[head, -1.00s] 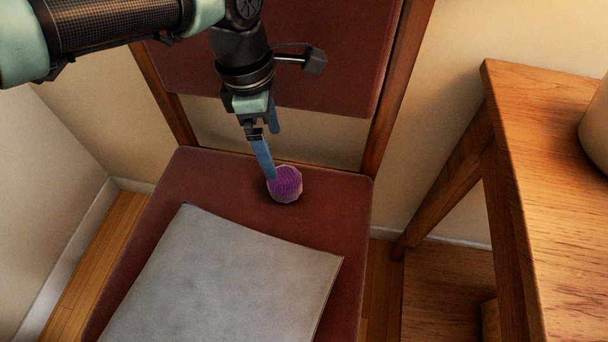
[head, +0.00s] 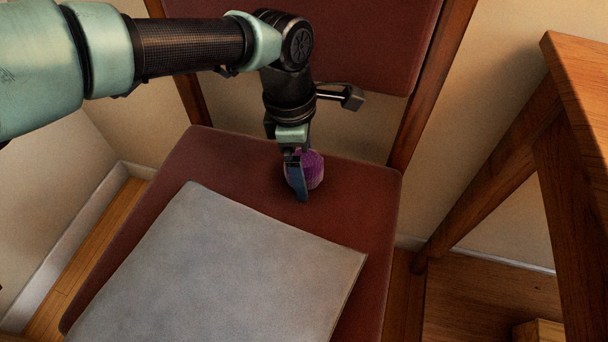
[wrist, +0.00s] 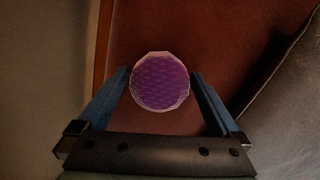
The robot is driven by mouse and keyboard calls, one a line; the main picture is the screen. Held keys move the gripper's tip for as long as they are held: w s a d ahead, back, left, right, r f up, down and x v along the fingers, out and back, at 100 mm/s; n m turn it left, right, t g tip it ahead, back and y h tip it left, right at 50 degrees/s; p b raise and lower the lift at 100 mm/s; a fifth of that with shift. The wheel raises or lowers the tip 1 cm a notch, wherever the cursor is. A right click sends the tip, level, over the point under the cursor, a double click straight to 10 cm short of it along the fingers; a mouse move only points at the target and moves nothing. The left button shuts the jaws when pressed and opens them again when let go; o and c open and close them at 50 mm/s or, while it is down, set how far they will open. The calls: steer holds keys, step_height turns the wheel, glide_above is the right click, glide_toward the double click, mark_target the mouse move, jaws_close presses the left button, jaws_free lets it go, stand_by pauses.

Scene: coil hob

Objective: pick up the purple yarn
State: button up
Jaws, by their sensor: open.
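The purple yarn (head: 314,170) is a small round ball on the red chair seat, near its back edge. In the wrist view the yarn (wrist: 160,81) lies between the two blue fingers, towards their tips, with a gap on each side. My gripper (head: 300,190) points down over the yarn, and one blue finger hides the yarn's left part in the head view. In the wrist view my gripper (wrist: 160,74) is open, with nothing held.
The red chair seat (head: 235,160) carries a large grey flat thing (head: 220,265) in front of the yarn. The chair's backrest (head: 385,45) rises behind my gripper. A wooden table (head: 575,80) stands to the right. The seat right of the yarn is clear.

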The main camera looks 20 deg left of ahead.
steer(key=shift+f, duration=0.2)
steer(key=c, duration=1.2)
